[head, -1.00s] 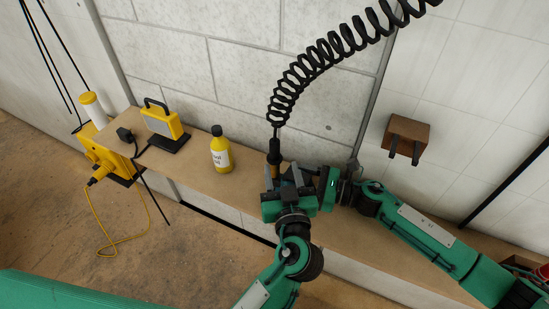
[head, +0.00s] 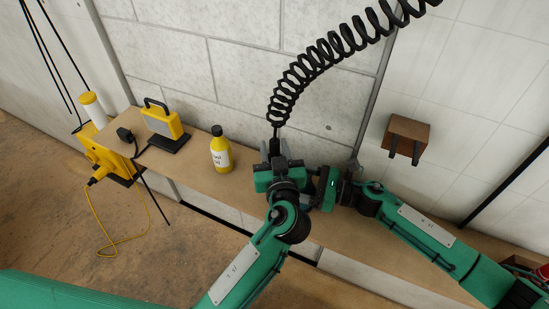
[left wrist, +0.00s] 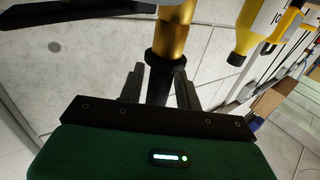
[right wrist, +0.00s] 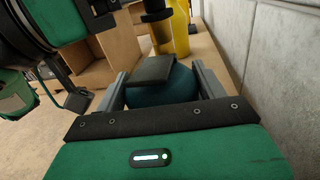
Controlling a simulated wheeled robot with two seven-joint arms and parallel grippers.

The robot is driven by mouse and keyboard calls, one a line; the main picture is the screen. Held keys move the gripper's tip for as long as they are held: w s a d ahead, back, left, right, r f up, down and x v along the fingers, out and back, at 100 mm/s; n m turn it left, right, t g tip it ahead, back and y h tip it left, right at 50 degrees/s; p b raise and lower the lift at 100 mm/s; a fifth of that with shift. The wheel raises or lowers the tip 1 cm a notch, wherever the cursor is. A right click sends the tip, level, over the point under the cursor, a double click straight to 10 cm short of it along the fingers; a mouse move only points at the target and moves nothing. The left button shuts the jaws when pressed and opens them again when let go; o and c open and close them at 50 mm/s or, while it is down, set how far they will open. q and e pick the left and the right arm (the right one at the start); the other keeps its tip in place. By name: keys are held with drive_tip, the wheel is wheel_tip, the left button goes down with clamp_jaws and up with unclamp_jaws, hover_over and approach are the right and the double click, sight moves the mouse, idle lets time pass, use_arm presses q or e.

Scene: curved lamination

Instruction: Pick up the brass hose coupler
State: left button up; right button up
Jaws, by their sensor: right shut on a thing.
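The brass coupler (left wrist: 176,38) shows in the left wrist view as a gold cylinder with a black collar and a black stem beyond it. My left gripper's fingers (left wrist: 158,88) stand on either side of the black stem, with gaps visible, so it looks open. In the head view, my left gripper (head: 275,152) is at the lower end of the coiled black hose (head: 292,80) and hides the coupler. My right gripper (right wrist: 162,86) is shut on a teal rounded thing (right wrist: 160,92) with a dark flat piece over it. In the head view, my right gripper (head: 310,180) is close beside the left one.
A yellow bottle (head: 221,152) stands on the wooden ledge (head: 200,172), left of my grippers. A yellow lamp (head: 161,122) stands farther left. A brown block (head: 408,136) is on the wall at right. The wall is close behind the hose.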

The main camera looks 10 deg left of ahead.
sight(275, 141)
use_arm(q)
clamp_jaws()
drive_tip(key=shift+r, duration=0.25)
wheel_tip(275, 141, up, 3)
drive_tip(key=shift+s+r, duration=0.1)
drive_tip(key=shift+s, duration=0.05)
drive_tip(key=v, duration=1.7)
drive_tip(key=shift+s, duration=0.35)
drive_tip(key=shift+d, duration=0.1)
drive_tip(key=shift+c, duration=1.8)
unclamp_jaws()
clamp_jaws()
